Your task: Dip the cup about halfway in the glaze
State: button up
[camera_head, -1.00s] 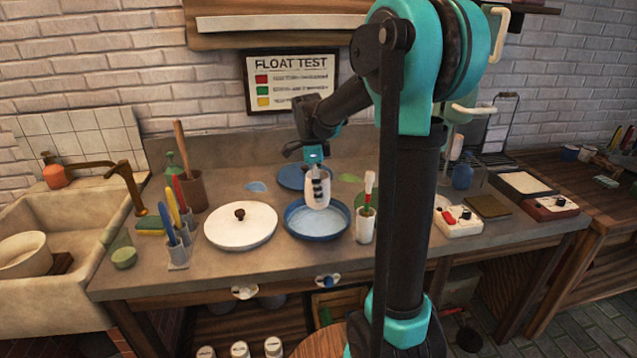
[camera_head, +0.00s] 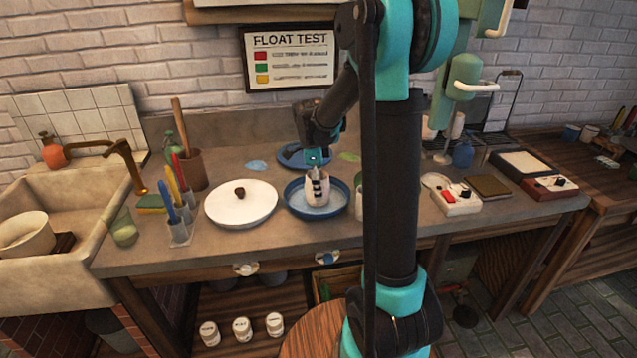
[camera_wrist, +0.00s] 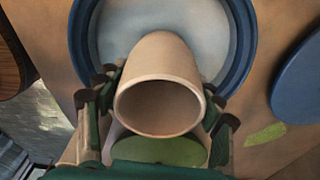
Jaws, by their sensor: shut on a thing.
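The cup (camera_head: 316,189) is cream coloured and held upright by my gripper (camera_head: 317,180). My gripper is shut on the cup from its two sides, as the wrist view also shows at the gripper (camera_wrist: 158,100). There the cup (camera_wrist: 158,85) has its open mouth toward the camera and its far end over the pale glaze. The blue basin (camera_head: 290,204) holds the pale glaze (camera_head: 300,205). The cup's lower end is at the glaze in the head view; how deep it sits is hard to tell. The basin's rim (camera_wrist: 245,50) curves around it in the wrist view.
A white lid (camera_head: 241,208) lies left of the basin. A blue plate (camera_head: 291,153) lies behind it. A tool holder (camera_head: 181,232) stands farther left, and a white switch box (camera_head: 457,200) stands right. The sink (camera_head: 60,200) is at the far left.

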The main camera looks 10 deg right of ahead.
jog(key=shift+f, duration=0.2)
dwell(0.3)
jog(key=shift+f, duration=2.1)
jog(key=shift+f, duration=0.2)
dwell(0.5)
dwell(1.4)
jog(key=shift+r, duration=3.05)
